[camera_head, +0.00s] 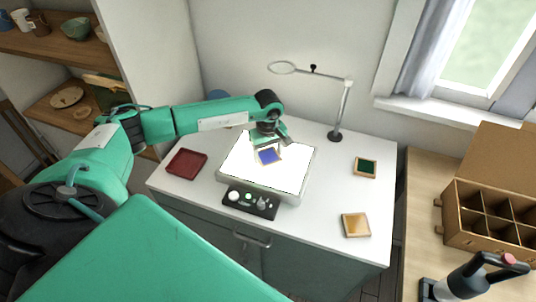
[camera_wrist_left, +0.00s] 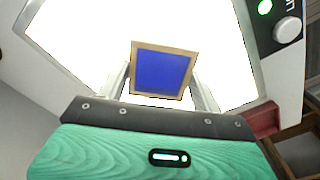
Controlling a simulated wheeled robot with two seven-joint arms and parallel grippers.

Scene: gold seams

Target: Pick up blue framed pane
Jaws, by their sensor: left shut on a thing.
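The blue framed pane (camera_head: 269,156) is a small blue square in a pale wooden frame, over the bright white light panel (camera_head: 235,165) on the table. In the left wrist view the pane (camera_wrist_left: 160,72) sits between the fingers of my left gripper (camera_wrist_left: 160,88). My left gripper (camera_head: 267,146) is shut on the pane, with one finger at each side of its frame. I cannot tell whether the pane touches the panel or is slightly above it. My right gripper is not in view.
A green framed pane (camera_head: 365,167) and an amber framed pane (camera_head: 355,225) lie to the right. A dark red tray (camera_head: 187,163) is at left. A black control strip (camera_head: 250,202) lies before the panel. A ring-headed lamp (camera_head: 335,134) stands behind. A divided wooden box (camera_head: 485,215) is far right.

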